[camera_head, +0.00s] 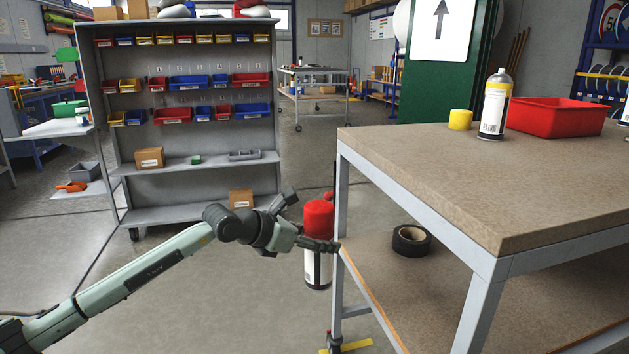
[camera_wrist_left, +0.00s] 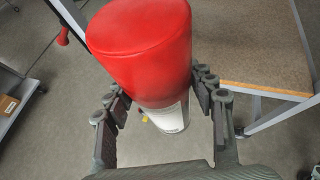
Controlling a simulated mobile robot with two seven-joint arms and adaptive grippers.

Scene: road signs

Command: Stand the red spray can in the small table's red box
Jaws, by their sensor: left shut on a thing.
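The red spray can (camera_head: 319,220), with a red cap and a white lower label, is held upright in the air by my left gripper (camera_head: 308,243), just left of the table's front leg. In the left wrist view the can (camera_wrist_left: 150,45) stands between the two fingers of the left gripper (camera_wrist_left: 165,112), its cap towards the camera. The red box (camera_head: 556,117) is an open tray on the table top (camera_head: 440,165) at the right. The can is apart from it, lower and to the left. My right gripper is not in view.
A spray can with a yellow band (camera_head: 495,105) and a yellow cap (camera_head: 460,119) stand left of the red box. Black tape (camera_head: 411,240) lies on the table's lower shelf. A grey rack (camera_head: 190,184) with bins stands behind. Floor between is clear.

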